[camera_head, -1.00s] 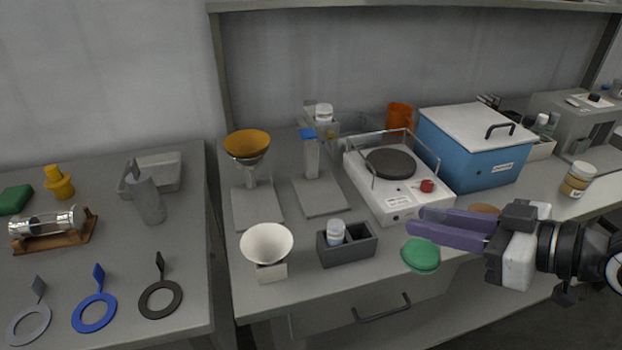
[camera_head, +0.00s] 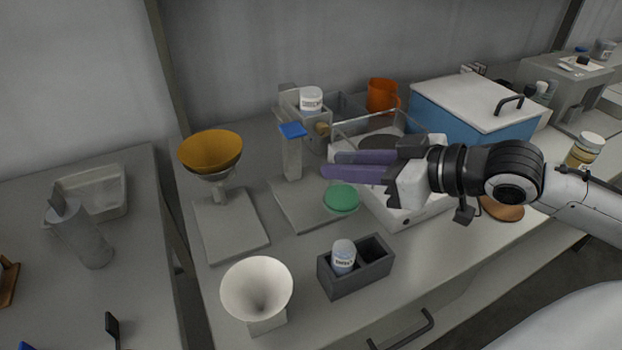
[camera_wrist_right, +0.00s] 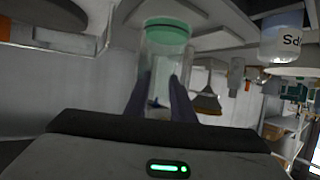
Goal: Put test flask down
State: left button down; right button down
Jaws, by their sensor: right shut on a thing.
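The test flask shows in the right wrist view as a clear body (camera_wrist_right: 162,68) with a green lid (camera_wrist_right: 167,32), between my two purple fingers. My right gripper (camera_head: 331,165) is shut on it. In the head view the green lid (camera_head: 341,198) appears just below the fingertips, and the clear body is hardly visible. The lid overlaps the right edge of a flat grey plate (camera_head: 299,211) in the picture. Whether the flask touches any surface cannot be told. My left gripper is not in view.
A white hotplate (camera_head: 402,207) stands behind my right gripper. A grey two-slot rack (camera_head: 352,287) with a small jar (camera_head: 343,256) and a white funnel (camera_head: 256,288) are nearer the front. An orange bowl (camera_head: 210,152) on a stand is left. Bare counter lies between plate and rack.

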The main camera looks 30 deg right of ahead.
jog(key=shift+w+a+f, duration=0.25)
jog(key=shift+w, duration=0.35)
jog(key=shift+x, duration=1.1)
jog(key=shift+w+a+f, duration=0.4)
jog(key=shift+w+f, duration=0.3)
jog(key=shift+w, duration=0.1)
jog(key=shift+w+a+f, duration=0.4)
jog(key=shift+w+f, duration=0.35)
jog(key=shift+w, duration=0.1)
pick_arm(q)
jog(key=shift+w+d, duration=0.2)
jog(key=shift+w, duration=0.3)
pick_arm(e)
jog(key=c, duration=1.5)
grip_release()
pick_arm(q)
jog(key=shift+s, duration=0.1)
pick_arm(e)
jog(key=shift+s, duration=0.1)
